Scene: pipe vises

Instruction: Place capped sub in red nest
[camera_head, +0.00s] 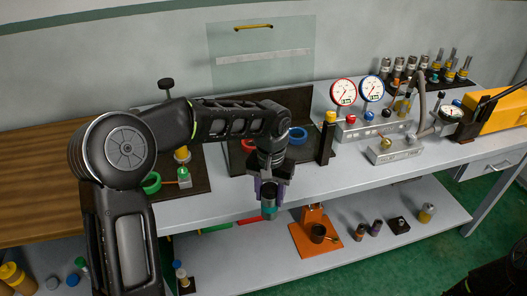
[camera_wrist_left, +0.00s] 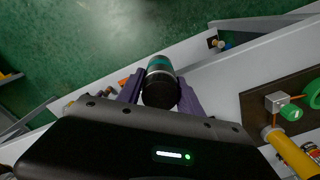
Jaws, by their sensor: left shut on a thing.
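My left gripper (camera_head: 268,200) hangs in front of the table's front edge, above the lower shelf. It is shut on a dark cylinder with a teal band, the capped sub (camera_head: 269,212). In the left wrist view the capped sub (camera_wrist_left: 160,84) sits between the purple fingers (camera_wrist_left: 158,92), its dark end toward the camera. A red ring (camera_head: 249,145), which looks like the red nest, is on a dark board behind my left arm and is partly hidden by it. My right gripper does not show.
A blue ring (camera_head: 297,135) is beside the red one. A green ring (camera_head: 151,183) sits on another dark board at left. A black post (camera_head: 326,142) and gauges (camera_head: 343,92) stand to the right. An orange stand (camera_head: 315,235) is on the lower shelf (camera_head: 270,267).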

